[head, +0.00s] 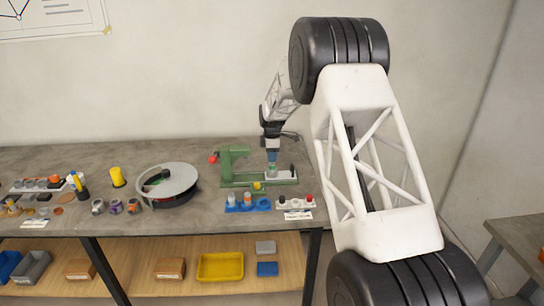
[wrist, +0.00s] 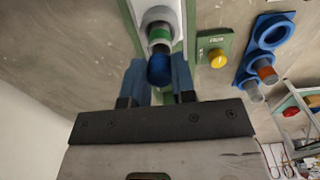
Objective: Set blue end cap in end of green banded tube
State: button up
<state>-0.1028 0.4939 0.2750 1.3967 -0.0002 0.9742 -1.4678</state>
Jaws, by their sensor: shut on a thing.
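The blue end cap (wrist: 160,70) is between the two blue fingers of my gripper (wrist: 159,78) in the wrist view. My gripper is shut on it. Just beyond the cap, the green banded tube (wrist: 160,33) shows as a pale tube with a green band, held in a white and green fixture (wrist: 189,22). The cap looks in line with the tube and close to its end; I cannot tell if they touch. In the head view my gripper (head: 272,160) is low over the green fixture (head: 236,180), and the cap and tube are too small to make out.
A yellow button (wrist: 217,58) on a green plate stands beside the fixture. A blue stand (head: 247,205) with tubes and a white rack (head: 295,205) sit at the table's front. A round grey turntable (head: 168,178) lies to the left.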

jog(key=shift+f, duration=0.7)
dwell(0.6)
jog(key=o, duration=1.1)
jog(key=shift+r, duration=0.2)
jog(key=shift+r, duration=0.55)
jog(key=shift+r, duration=0.2)
jog(key=shift+r, duration=3.25)
